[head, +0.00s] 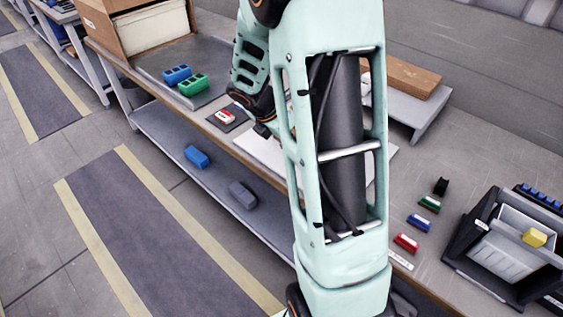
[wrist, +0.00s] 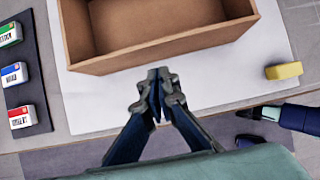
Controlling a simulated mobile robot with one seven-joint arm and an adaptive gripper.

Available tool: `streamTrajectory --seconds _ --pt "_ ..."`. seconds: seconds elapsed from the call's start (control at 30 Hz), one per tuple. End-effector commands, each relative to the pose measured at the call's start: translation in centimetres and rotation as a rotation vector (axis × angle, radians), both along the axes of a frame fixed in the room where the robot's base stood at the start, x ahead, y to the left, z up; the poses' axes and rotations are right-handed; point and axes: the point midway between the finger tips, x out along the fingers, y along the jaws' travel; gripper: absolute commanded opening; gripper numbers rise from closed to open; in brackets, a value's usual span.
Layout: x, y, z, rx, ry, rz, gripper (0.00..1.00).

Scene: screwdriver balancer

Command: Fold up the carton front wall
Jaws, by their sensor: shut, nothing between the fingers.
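The open-topped brown carton (wrist: 165,25) sits on a white sheet in the wrist view, cut off by the top edge. Its near wall (wrist: 185,52) appears to stand up, with the side walls also raised. My gripper (wrist: 160,76) is shut and empty, just outside the near wall at about its middle. I cannot tell whether the fingertips touch it. In the head view, my arm hides the carton and most of the white sheet (head: 262,155).
A dark mat (wrist: 30,85) with green, blue and red labelled boxes lies left of the carton. A bigger cardboard box (head: 108,25) stands at the left.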

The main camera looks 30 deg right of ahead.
Motion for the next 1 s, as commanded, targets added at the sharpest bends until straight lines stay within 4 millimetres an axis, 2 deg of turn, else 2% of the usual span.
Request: streamTrajectory --seconds 0.3,0.43,1.0 --pt "-0.5 1.3 0.0 0.0 0.0 0.001 0.0" --pt "-0.5 1.3 0.6 0.0 -0.001 0.0 0.0" --pt "-0.5 1.3 7.1 0.0 0.0 0.001 0.0"
